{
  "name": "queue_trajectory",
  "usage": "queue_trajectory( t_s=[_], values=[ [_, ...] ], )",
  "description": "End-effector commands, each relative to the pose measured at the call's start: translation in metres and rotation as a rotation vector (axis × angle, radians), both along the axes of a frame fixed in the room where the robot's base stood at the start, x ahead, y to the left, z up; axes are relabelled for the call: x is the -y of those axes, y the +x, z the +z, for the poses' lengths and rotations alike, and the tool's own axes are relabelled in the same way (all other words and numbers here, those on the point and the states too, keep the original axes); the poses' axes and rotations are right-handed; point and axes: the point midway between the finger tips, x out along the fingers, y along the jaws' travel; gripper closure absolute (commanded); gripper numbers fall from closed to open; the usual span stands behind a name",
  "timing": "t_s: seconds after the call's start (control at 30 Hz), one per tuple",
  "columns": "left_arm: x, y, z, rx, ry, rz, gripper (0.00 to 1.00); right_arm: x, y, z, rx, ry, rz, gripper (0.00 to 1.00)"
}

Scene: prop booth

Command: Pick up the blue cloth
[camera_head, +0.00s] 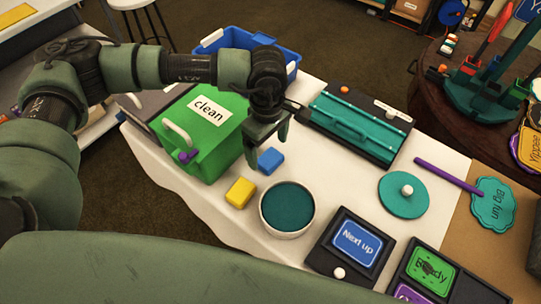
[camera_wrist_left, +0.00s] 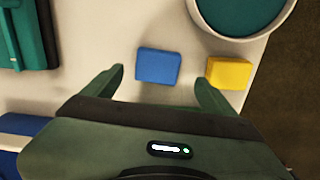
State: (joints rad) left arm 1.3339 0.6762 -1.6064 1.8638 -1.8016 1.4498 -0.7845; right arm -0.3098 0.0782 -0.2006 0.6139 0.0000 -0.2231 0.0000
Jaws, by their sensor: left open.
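The blue cloth (camera_head: 270,161) looks like a small folded square lying on the white table, next to a yellow square. My left gripper (camera_head: 267,149) hangs above it, pointing down, with its fingers apart and nothing between them. In the left wrist view the blue cloth (camera_wrist_left: 158,66) lies ahead between the two fingertips of the open left gripper (camera_wrist_left: 160,76), apart from both in the picture. My right gripper is not in view.
The yellow square (camera_head: 240,193) and a white round tub (camera_head: 288,232) with a teal inside stand close by. A green box (camera_head: 218,140) labelled "clean" is left, a blue bin (camera_head: 215,40) behind, a teal-and-black case (camera_head: 355,127) to the right. A teal lid (camera_head: 396,200) lies further right.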

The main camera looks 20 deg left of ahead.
Motion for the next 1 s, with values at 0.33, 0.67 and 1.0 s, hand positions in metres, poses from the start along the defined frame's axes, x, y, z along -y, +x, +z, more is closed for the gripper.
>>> queue_trajectory(
  t_s=[0.33, 0.67, 1.0],
  values=[
    [0.003, 0.001, -0.042, 0.0, 0.0, 0.0, 0.13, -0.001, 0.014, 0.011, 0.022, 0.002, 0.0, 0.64],
    [0.003, 0.001, -0.043, 0.001, 0.0, 0.0, 0.41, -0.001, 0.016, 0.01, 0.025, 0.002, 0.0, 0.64],
    [0.003, 0.002, -0.043, 0.001, 0.0, 0.0, 0.78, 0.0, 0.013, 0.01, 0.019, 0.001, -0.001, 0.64]
  ],
)
